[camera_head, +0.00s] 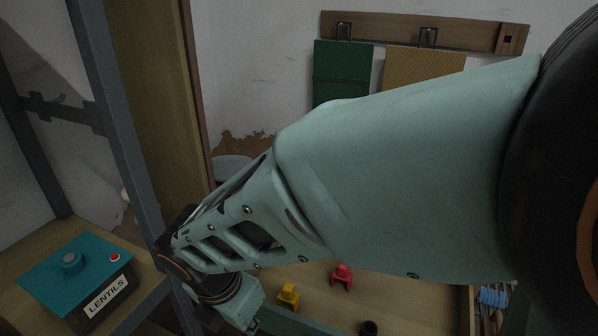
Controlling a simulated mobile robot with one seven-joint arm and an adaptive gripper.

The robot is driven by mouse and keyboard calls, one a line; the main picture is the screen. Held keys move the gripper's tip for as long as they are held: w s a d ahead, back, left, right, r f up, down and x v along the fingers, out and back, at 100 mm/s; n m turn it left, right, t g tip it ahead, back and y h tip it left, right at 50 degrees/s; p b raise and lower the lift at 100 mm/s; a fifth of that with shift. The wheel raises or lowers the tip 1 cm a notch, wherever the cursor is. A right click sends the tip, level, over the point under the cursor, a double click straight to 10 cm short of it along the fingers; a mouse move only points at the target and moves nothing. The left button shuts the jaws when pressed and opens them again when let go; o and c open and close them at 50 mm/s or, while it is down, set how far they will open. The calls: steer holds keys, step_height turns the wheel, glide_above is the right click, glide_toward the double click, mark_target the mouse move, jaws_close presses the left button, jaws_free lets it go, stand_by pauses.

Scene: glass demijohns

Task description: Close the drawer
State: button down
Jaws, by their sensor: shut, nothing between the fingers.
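The drawer (400,308) shows at the bottom of the head view, partly hidden behind my arm. It stands open, so its wooden inside is seen from above. A strip of its green-grey front (290,322) runs along the bottom edge of the picture. My arm crosses from the right to the lower left, with its wrist beside the left end of this strip. My gripper's fingers cannot be made out; they are below the picture edge or hidden by the wrist. I cannot tell whether anything of mine touches the drawer.
A yellow piece (288,295), a red piece (342,276) and a black piece (368,328) lie inside the drawer. A teal-lidded box labelled LENTILS (85,275) stands on a wooden shelf at left, by a grey metal post (112,120). Green (340,72) and tan boards hang behind.

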mark_target(268, 325)
steer(key=shift+n, duration=0.6)
steer(key=shift+w+d+f+b, duration=0.4)
steer(key=shift+w+f+b, duration=0.45)
steer(key=shift+f, duration=0.8)
steer(key=shift+w+d+f+b, duration=0.5)
steer(key=shift+w+f, duration=0.5)
steer(key=shift+f, duration=0.7)
steer(key=shift+w+d+f+b, duration=0.3)
steer(key=shift+w+f+b, duration=0.6)
steer(key=shift+f, duration=0.75)
steer(key=shift+w, duration=0.15)
